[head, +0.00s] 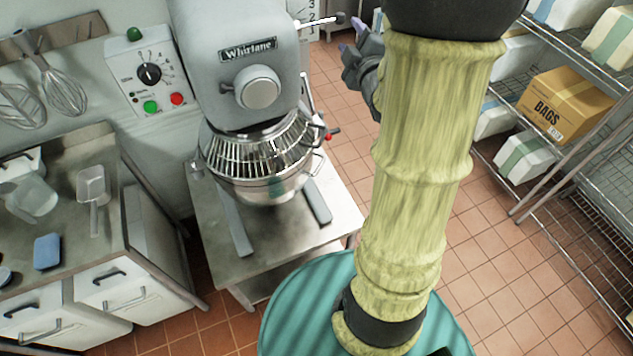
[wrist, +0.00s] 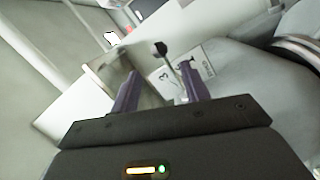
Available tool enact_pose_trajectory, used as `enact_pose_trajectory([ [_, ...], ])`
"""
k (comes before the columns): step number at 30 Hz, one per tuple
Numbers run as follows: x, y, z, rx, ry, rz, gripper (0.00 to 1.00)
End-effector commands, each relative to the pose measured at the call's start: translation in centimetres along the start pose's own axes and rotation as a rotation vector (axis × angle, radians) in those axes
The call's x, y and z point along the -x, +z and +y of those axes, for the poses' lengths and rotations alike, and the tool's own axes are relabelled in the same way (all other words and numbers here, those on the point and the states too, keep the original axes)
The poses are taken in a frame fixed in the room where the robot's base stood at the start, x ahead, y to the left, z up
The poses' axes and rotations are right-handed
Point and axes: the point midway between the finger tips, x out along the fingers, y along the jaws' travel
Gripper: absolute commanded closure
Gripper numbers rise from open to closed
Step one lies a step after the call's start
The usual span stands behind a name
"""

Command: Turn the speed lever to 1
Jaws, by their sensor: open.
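The grey Whirlane mixer (head: 235,60) stands on a steel table. Its speed lever (head: 318,22) is a thin pale rod with a dark knob, sticking out to the right from the upper right side of the mixer head. A numbered scale (head: 311,8) shows beside it, only partly readable. In the wrist view the lever's black knob (wrist: 160,48) appears between the two purple fingers, with the scale plate (wrist: 165,78) behind, where a 3 shows. My gripper (head: 361,34) is open and empty, just right of the knob; it also shows in the wrist view (wrist: 158,72). I cannot tell whether it touches the lever.
A wall control box (head: 148,75) with a dial and coloured buttons is left of the mixer. A wire bowl guard (head: 262,150) covers the bowl. A shelf rack with a BAGS box (head: 563,105) stands at right. Tiled floor (head: 490,235) is free between.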

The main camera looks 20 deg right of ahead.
Motion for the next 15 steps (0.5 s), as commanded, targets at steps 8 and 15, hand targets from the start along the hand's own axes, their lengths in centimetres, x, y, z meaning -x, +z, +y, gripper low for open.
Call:
enact_pose_trajectory([
  [8, 3.5, 0.1, -0.3, 0.0, 0.004, 0.001, 0.55],
  [15, 5.6, 0.1, -0.4, 0.001, 0.004, 0.003, 0.55],
])
